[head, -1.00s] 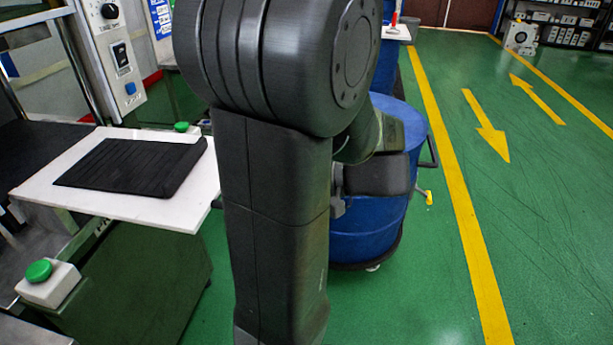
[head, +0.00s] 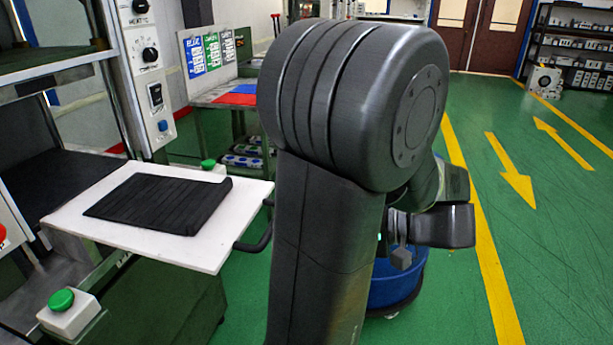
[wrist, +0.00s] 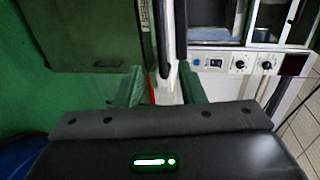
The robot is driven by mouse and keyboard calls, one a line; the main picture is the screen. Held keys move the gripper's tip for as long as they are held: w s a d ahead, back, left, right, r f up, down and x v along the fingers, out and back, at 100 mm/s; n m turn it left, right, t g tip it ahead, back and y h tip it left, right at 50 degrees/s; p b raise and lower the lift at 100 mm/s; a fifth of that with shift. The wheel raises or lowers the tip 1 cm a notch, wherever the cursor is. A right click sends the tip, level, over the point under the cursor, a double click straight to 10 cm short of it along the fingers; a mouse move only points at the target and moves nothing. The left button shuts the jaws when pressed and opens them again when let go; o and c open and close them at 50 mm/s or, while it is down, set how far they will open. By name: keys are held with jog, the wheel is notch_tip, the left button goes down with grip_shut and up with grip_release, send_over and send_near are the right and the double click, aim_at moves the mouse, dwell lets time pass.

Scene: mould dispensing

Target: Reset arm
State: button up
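My arm stands bent in the middle of the head view, with its big dark joint high and the forearm turned away behind it. My gripper is mostly hidden by the arm there. In the wrist view my gripper (wrist: 160,86) shows two greenish fingers apart, with a gap between them. I see nothing held in that gap. Behind the fingers are a green cabinet side, dark bars and a white control panel.
A white table (head: 75,230) with a black ribbed mat (head: 160,202) stands left, beside the press panel (head: 150,85). A green button box (head: 68,312) is at lower left. A blue drum (head: 395,288) is partly behind my arm. Green floor (head: 560,270) at right is clear.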

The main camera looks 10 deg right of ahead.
jog(key=b+x, duration=0.1)
jog(key=x, duration=1.2)
jog(key=shift+w+a+b, duration=0.25)
jog(key=shift+a+b, duration=0.05)
jog(key=shift+a, duration=0.05)
jog(key=shift+r, duration=0.1)
